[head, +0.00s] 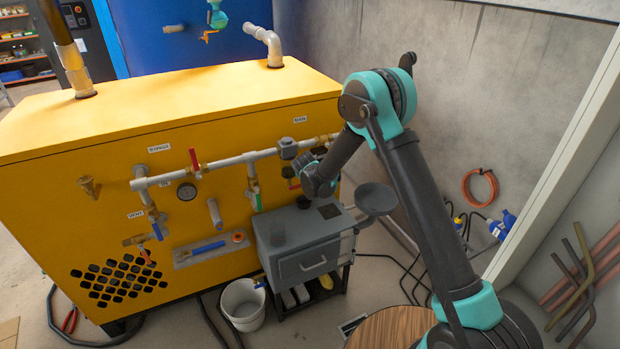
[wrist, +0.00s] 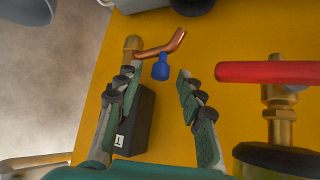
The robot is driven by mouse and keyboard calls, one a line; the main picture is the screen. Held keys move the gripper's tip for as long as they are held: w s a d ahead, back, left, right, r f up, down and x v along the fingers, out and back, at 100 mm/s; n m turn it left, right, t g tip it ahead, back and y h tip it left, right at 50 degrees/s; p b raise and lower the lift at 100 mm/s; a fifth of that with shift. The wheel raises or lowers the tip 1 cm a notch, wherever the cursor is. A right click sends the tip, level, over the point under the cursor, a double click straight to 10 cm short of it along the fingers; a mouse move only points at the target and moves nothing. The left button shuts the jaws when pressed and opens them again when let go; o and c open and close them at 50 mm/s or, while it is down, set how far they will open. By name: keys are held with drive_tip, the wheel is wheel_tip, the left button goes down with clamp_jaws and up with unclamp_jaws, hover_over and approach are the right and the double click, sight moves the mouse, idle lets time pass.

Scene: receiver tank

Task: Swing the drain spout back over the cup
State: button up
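In the wrist view a bent copper spout (wrist: 153,51) runs from a brass fitting (wrist: 131,46) on the yellow panel, with its free end towards the upper right. A blue knob (wrist: 161,69) sits just below it. A dark round thing (wrist: 192,6), possibly the cup, is cut off by the top edge, beyond the spout's end. My gripper (wrist: 159,78) is open, its fingers apart and the blue knob just beyond the gap; I see no grip on anything. In the head view my gripper (head: 309,187) is in front of the panel's right end and hides the spout.
A red lever (wrist: 265,72) on a brass valve lies close right of my fingers. A black box (wrist: 136,120) is behind the left finger. In the head view a grey cabinet (head: 300,262) with a side dish (head: 376,198) stands below; a white bucket (head: 243,304) is on the floor.

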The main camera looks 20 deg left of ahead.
drive_tip(key=v, duration=1.1)
drive_tip(key=shift+s+r, duration=0.25)
drive_tip(key=shift+s, duration=0.05)
drive_tip(key=shift+c, duration=0.6)
